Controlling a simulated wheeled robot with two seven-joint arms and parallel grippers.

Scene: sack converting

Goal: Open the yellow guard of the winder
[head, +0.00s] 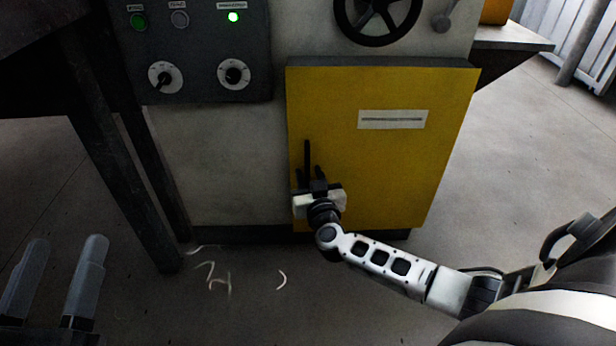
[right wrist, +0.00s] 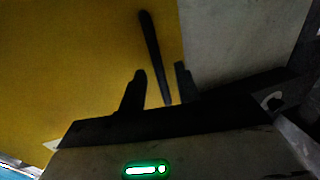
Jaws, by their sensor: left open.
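The yellow guard (head: 385,140) is a flat panel on the winder's front and looks closed. A dark upright handle bar (head: 307,158) is near its left edge. My right gripper (head: 310,175) is at the lower part of this handle. In the right wrist view, the handle (right wrist: 153,50) runs down between the two dark fingers of the gripper (right wrist: 160,72), with a gap on each side. The fingers look open; contact with the handle is not visible. My left gripper (head: 67,242) is open and empty at the lower left, away from the guard.
A control panel (head: 200,50) with knobs and a lit green lamp is left of the guard. A black handwheel (head: 377,15) sits above it. A dark table leg (head: 125,170) stands at the left. Floor right of the guard (head: 530,150) is clear.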

